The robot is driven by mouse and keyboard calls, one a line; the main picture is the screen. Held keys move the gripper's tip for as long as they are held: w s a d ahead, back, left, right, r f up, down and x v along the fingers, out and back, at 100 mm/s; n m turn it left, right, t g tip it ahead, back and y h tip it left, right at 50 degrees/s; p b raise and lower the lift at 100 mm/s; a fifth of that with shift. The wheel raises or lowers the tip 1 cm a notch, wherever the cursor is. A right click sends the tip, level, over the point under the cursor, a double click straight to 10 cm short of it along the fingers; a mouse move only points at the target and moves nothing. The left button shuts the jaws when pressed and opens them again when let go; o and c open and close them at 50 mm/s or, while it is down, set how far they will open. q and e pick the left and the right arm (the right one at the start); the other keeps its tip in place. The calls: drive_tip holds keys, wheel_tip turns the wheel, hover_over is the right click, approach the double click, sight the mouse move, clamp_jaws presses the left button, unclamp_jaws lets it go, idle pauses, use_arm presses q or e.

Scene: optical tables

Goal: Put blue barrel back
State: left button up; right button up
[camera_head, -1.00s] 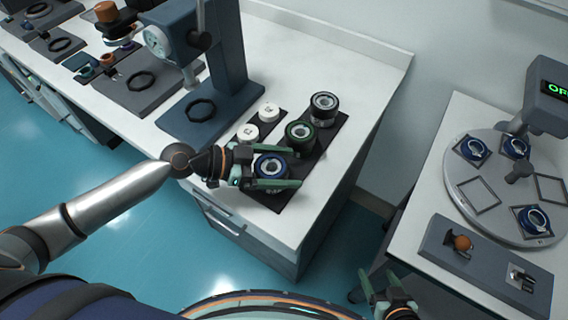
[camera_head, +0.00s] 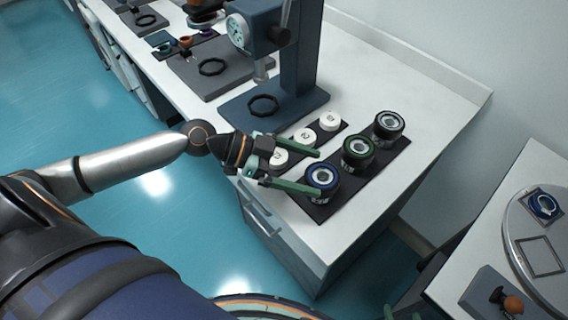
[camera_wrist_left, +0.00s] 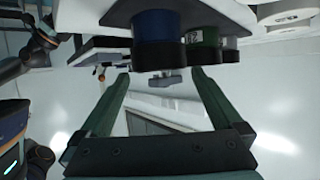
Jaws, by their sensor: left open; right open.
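The blue barrel (camera_head: 322,180) stands upright at the near end of a black mat (camera_head: 356,184), in line with a green barrel (camera_head: 358,152) and a black-rimmed barrel (camera_head: 388,127). My left gripper (camera_head: 318,173) is open, its green fingertips at the blue barrel's left side, one reaching past its near side. In the left wrist view, the blue barrel (camera_wrist_left: 158,30) shows at the top, beyond the open fingers, with the green barrel (camera_wrist_left: 203,42) beside it. Nothing is held. My right gripper (camera_head: 408,305) barely shows at the bottom edge, open and empty.
White numbered caps (camera_head: 304,137) sit on a dark strip left of the barrels. A blue-grey press stand (camera_head: 290,60) rises behind. A second table (camera_head: 470,255) at right carries a round plate (camera_head: 520,215). Bare white tabletop lies right of the mat.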

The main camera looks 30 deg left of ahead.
use_arm(q)
drive_tip(key=shift+b+v, duration=0.4)
drive_tip(key=shift+v, duration=2.3)
use_arm(e)
drive_tip(key=shift+f, duration=0.55)
use_arm(q)
drive_tip(key=shift+a, duration=0.1)
